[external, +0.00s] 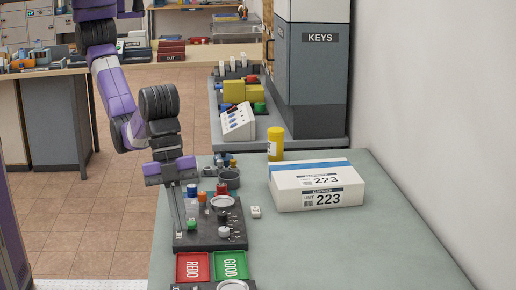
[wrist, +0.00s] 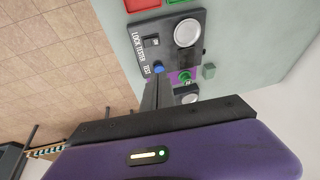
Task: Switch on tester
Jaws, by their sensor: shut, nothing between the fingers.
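The lock tester is a dark box, well seen in the wrist view (wrist: 170,45); it carries the words LOCK TESTER and TEST. A small rocker switch (wrist: 151,42) sits on its left part, a round silver disc (wrist: 187,32) to the right, and a blue button (wrist: 158,67) below the switch. Only the tester's far edge (external: 200,287) shows at the bottom of the external view. My gripper (external: 181,230) is shut and empty, pointing down. In the wrist view its fingertips (wrist: 157,80) appear just below the blue button; I cannot tell whether they touch.
A red REDO tray (external: 193,267) and a green GOOD tray (external: 231,265) lie beyond the tester. Behind them stands a dark board (external: 208,240) with knobs and discs. A white box marked 223 (external: 316,190) and a yellow bottle (external: 275,144) stand to the right. The right front table is clear.

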